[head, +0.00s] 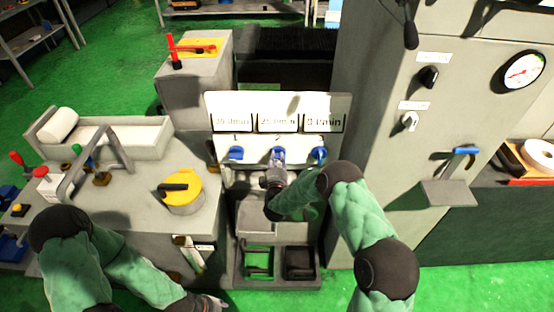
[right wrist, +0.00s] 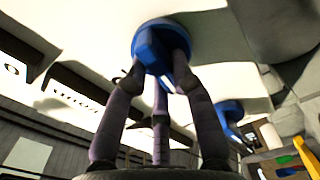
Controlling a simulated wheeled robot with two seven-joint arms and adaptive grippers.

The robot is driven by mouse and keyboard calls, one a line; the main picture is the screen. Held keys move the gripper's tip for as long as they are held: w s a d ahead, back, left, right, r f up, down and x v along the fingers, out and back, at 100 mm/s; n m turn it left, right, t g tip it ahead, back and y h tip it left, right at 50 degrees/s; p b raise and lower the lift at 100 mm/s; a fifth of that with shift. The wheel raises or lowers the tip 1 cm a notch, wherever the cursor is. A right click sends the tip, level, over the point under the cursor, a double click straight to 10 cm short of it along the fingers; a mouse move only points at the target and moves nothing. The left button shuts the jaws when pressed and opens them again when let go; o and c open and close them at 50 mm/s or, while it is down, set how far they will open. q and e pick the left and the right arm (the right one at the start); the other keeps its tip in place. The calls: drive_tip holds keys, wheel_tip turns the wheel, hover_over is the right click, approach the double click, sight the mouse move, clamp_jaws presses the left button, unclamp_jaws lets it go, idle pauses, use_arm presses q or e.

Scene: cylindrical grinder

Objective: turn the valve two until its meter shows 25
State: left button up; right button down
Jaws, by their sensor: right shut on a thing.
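A white panel (head: 212,107) on the machine carries three blue valve knobs in a row, with a meter above each. My right gripper (head: 278,163) is at the middle valve (head: 278,151), its fingers shut around the blue knob. In the right wrist view this knob (right wrist: 154,48) sits between the fingers. The middle meter (head: 278,122) appears to read 25 l/min. The left valve (head: 236,153) and right valve (head: 319,155) are untouched. The right meter (head: 324,122) appears to read 0 l/min; the left one is blurred. My left gripper (head: 208,303) is low at the bottom edge, its fingers unclear.
A grey cabinet with a round gauge (head: 523,70) and a blue-handled lever (head: 464,152) stands right. Below the panel are a green bin (head: 258,262) and a dark bin (head: 300,262).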

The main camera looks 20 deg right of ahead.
drive_tip(key=shift+n, duration=0.3)
idle(0.4)
drive_tip(key=c, duration=1)
unclamp_jaws()
drive_tip(key=shift+a, duration=0.1)
drive_tip(key=shift+c, duration=0.2)
drive_tip(key=v, duration=1.2)
